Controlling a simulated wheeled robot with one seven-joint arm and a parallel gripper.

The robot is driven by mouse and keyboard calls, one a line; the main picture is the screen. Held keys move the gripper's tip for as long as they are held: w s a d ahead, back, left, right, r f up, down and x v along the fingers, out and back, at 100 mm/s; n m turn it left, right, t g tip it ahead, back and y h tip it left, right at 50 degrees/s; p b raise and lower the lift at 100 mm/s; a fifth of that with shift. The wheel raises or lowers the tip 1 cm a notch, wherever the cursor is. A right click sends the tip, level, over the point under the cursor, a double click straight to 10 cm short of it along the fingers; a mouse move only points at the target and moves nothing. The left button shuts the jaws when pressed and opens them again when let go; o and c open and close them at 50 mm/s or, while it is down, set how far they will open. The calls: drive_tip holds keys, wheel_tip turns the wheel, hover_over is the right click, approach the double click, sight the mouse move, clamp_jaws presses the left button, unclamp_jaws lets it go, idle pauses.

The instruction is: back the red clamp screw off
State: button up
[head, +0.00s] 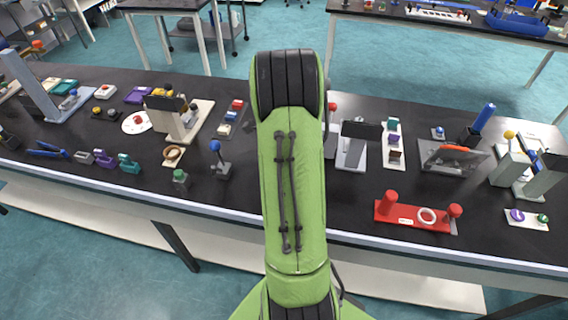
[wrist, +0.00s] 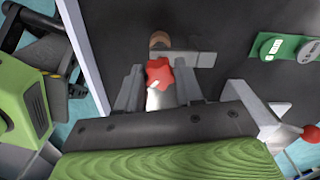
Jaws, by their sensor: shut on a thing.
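The red clamp screw (wrist: 158,72) is a star-shaped knob in the middle of the wrist view. My gripper (wrist: 159,84) has one grey finger on each side of the knob and is shut on it. A grey metal block (wrist: 190,58) with a round brownish end (wrist: 160,40) lies just beyond the knob, above the black bench top. A pale part shows below the knob between the fingers. The screw's thread is hidden. In the head view my green arm covers the gripper and the screw.
In the wrist view a lever with a red ball (wrist: 310,132) stands close at the right, and a green piece (wrist: 285,47) lies upper right. In the head view the bench (head: 235,197) is crowded on both sides of my arm; a red stand (head: 408,215) sits right.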

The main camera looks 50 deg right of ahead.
drive_tip(key=shift+n, duration=0.4)
drive_tip(key=n, duration=0.4)
drive_tip(key=shift+n, duration=0.3)
drive_tip(key=n, duration=0.4)
drive_tip(key=shift+n, duration=0.3)
drive_tip(key=o, duration=0.9)
